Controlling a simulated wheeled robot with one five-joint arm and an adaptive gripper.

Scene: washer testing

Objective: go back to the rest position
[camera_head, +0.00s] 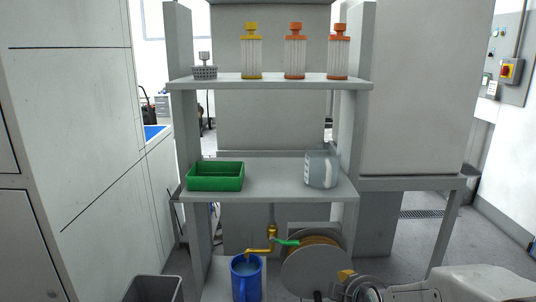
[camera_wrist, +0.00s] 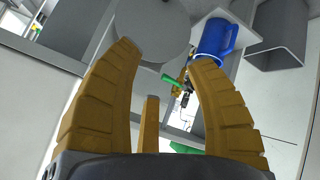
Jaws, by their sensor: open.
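My gripper (camera_wrist: 165,55) shows in the wrist view with its ribbed yellow-brown fingers spread apart and nothing between them. In the head view its yellow fingertips (camera_head: 347,274) show low at the right, in front of the hose reel (camera_head: 318,268), with my pale arm reaching in from the right edge. The wrist view is turned over, with the blue jug (camera_wrist: 215,40) at the top right and the grey reel disc (camera_wrist: 152,30) at the top middle, both apart from the fingers.
A shelf rack holds a green tray (camera_head: 215,177) and a grey-blue container (camera_head: 321,170) on its middle shelf (camera_head: 268,182). Yellow and orange-capped filters (camera_head: 295,52) stand on the top shelf. The blue jug (camera_head: 246,280) sits under a brass tap (camera_head: 262,250). A grey bin (camera_head: 153,289) stands at the lower left.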

